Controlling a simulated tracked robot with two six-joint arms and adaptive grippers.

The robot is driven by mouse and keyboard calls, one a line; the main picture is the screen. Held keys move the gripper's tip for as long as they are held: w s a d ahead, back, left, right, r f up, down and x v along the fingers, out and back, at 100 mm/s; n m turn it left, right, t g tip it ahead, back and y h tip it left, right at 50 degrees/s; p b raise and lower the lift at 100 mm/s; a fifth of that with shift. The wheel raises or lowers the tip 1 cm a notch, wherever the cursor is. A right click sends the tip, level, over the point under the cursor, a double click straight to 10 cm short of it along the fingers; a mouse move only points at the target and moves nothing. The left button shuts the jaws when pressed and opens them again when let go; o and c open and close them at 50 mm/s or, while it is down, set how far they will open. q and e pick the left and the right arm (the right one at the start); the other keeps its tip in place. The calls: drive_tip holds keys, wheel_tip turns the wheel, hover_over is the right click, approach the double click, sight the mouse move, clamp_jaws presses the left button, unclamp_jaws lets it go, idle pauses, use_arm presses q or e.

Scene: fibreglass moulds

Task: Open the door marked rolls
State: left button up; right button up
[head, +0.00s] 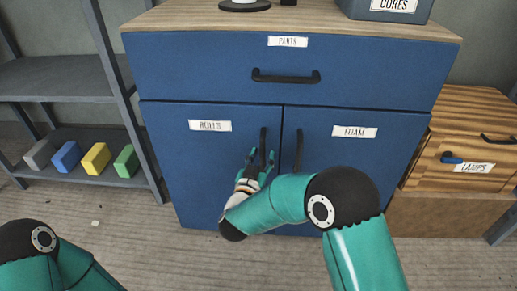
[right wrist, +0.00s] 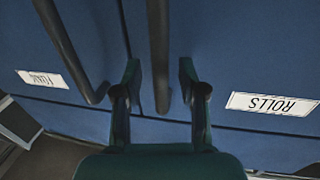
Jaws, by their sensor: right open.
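The blue door marked rolls (head: 180,155) is the lower left door of the cabinet and is shut flush. Its white label (head: 210,126) also shows upside down in the right wrist view (right wrist: 272,104). Its dark upright handle (head: 263,138) is by the door's right edge. My right gripper (head: 262,157) is open at the lower part of this handle. In the right wrist view the handle (right wrist: 160,60) runs between the two spread fingers, with a gap on each side. My left arm shows at the lower left of the head view, but its gripper is out of view.
The foam door (head: 355,165), with its handle (head: 299,150), is close on the right. A drawer (head: 200,70) labelled pants is above. A wooden lamps cabinet (head: 440,150) stands at right. A grey shelf (head: 60,80) at left holds several coloured blocks. The floor in front is mostly clear.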

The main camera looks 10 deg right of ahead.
drive_tip(key=shift+w+d, duration=0.25)
drive_tip(key=shift+w, duration=0.25)
drive_tip(key=shift+a, duration=0.1)
clamp_jaws()
